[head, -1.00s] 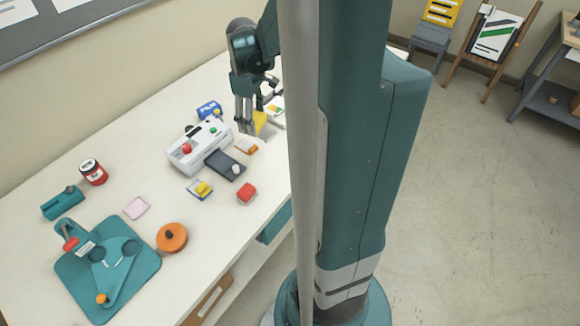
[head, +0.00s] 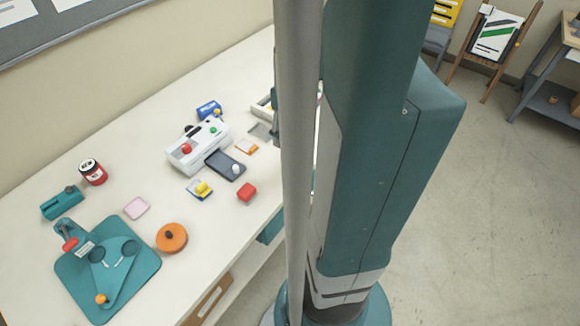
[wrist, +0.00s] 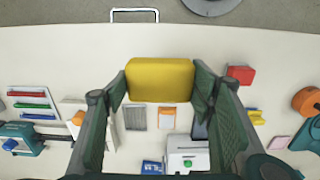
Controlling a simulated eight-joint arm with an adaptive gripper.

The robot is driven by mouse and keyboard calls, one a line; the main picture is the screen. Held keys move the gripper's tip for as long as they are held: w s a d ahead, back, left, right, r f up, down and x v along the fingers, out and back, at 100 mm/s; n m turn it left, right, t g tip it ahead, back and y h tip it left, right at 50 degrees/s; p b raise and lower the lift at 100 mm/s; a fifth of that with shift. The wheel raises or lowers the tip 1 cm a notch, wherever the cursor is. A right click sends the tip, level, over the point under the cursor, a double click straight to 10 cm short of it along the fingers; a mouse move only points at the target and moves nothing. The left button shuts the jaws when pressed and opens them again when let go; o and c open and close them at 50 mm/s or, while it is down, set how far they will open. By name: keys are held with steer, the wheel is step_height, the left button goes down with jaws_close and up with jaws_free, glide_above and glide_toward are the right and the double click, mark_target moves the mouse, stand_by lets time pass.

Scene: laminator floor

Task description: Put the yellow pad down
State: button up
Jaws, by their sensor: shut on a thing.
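The yellow pad (wrist: 160,80) is a plain block with rounded corners, seen in the wrist view. My gripper (wrist: 161,88) is shut on it, with one dark green finger at each short side. The pad appears raised above the white table, near the table edge at the top of that view; its exact height is hard to tell. In the head view my gripper and the pad are hidden behind my own column and arm.
The white laminator (head: 199,146) stands mid-table; it also shows in the wrist view (wrist: 192,157). Close by are a grey flat piece (head: 262,132), an orange-edged piece (head: 247,147) and a red block (head: 246,192). A pen tray (wrist: 33,103) lies left in the wrist view.

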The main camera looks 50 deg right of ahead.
steer(key=shift+f, duration=1.55)
steer(key=shift+f, duration=0.15)
steer(key=b, duration=0.1)
glide_above(290, 166)
steer(key=shift+s+f, duration=0.1)
steer(key=shift+f, duration=2.7)
steer(key=shift+f, duration=0.1)
steer(key=shift+f+b, duration=0.35)
steer(key=shift+f, duration=1.6)
steer(key=shift+f, duration=0.15)
steer(key=o, duration=0.5)
steer(key=shift+c, duration=0.2)
steer(key=o, duration=0.4)
